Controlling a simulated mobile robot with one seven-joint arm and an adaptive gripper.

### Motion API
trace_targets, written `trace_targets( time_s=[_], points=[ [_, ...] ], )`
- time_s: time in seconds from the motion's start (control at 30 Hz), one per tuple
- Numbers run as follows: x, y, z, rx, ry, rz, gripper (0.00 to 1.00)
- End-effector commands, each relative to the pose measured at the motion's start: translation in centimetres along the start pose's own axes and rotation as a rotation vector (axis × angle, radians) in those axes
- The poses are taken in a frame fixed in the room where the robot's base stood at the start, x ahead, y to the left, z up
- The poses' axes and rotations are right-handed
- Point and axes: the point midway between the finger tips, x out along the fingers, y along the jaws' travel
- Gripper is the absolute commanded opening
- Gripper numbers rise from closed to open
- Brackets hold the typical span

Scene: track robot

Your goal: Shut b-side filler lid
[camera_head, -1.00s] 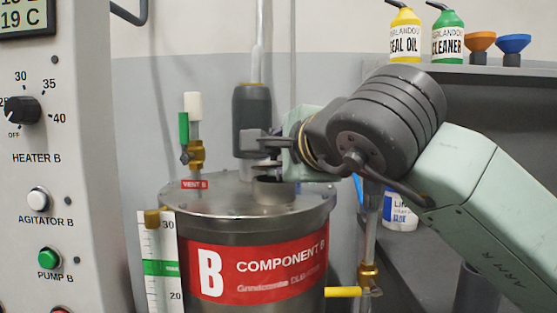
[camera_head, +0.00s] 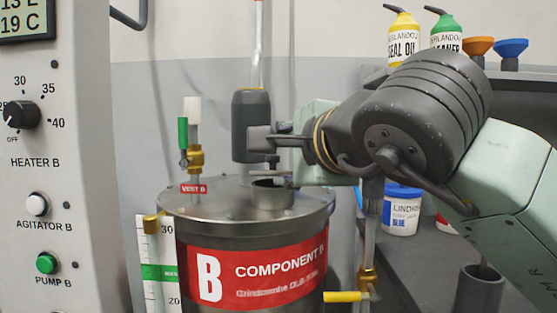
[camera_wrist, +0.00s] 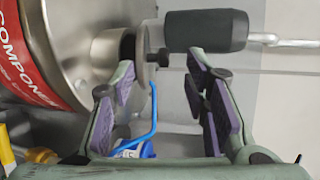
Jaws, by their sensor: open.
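The steel component B tank (camera_head: 225,205) has a red label and a short round filler neck (camera_head: 272,196) on its top. The neck (camera_wrist: 105,52) also shows in the wrist view, with a dark gap at its mouth. A thin grey disc, seemingly the filler lid (camera_wrist: 142,50), stands nearly edge-on just off that mouth, apart from it. The lid is hard to make out in the head view, behind my fingers. My gripper (camera_head: 268,158) is open above the neck.
A dark grey motor cylinder (camera_head: 251,125) stands close behind the fingertips. The brass vent valve (camera_head: 195,158) is left on the tank top. A control cabinet (camera_head: 85,150) stands at far left. A shelf (camera_head: 480,72) with bottles and funnels is behind my arm. A blue hooked handle (camera_wrist: 152,115) shows between my fingers.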

Motion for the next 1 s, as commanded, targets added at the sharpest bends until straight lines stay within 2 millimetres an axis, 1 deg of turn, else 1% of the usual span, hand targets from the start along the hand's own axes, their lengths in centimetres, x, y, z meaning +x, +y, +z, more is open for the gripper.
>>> trace_targets(
  time_s=[0.03,0.2,0.3,0.4,0.5,0.6,1.0],
  points=[
    [-1.2,0.0,-0.1,0.0,0.004,-0.002,0.42],
    [-4.8,0.0,-0.1,0.0,0.003,-0.003,0.42],
    [-6.5,0.0,-0.1,-0.001,0.003,-0.002,0.42],
    [-7.7,0.0,-0.1,0.0,0.002,-0.002,0.42],
    [-8.3,0.0,0.0,0.0,0.0,-0.001,0.42],
    [-8.6,0.0,0.0,-0.001,0.0,-0.001,0.42],
    [-8.6,0.0,0.0,-0.001,0.0,-0.001,0.42]
  ],
)
